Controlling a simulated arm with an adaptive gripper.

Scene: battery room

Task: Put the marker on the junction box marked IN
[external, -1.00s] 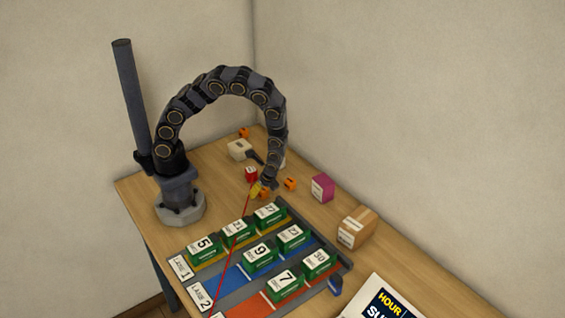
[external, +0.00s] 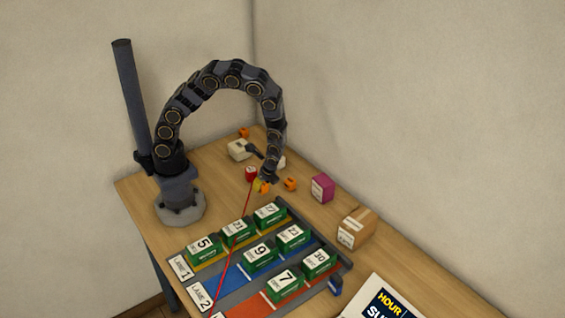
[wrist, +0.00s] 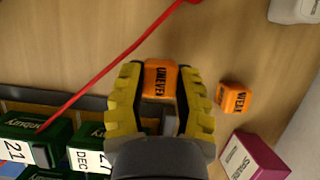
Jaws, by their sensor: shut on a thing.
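My gripper (wrist: 160,100) is shut on an orange block (wrist: 160,79) lettered "UNEVEN", held between its yellow fingers; the block also shows in the external view (external: 264,188). A second orange block (wrist: 232,98), lettered "WEAK", lies to the right, apart from the gripper. In the external view it is just right of my gripper (external: 290,184). Another orange block (external: 244,132) lies at the back of the table. An off-white box (external: 238,149) stands behind my gripper. Another pale thing (external: 282,162) is partly hidden by my arm. I cannot read IN on either.
Green numbered blocks (external: 204,249) stand on a lane board (external: 226,272) in front. A red block (external: 251,173) and red cable (wrist: 105,73) are left of my gripper. A magenta box (external: 322,187) and cardboard box (external: 352,232) stand to the right.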

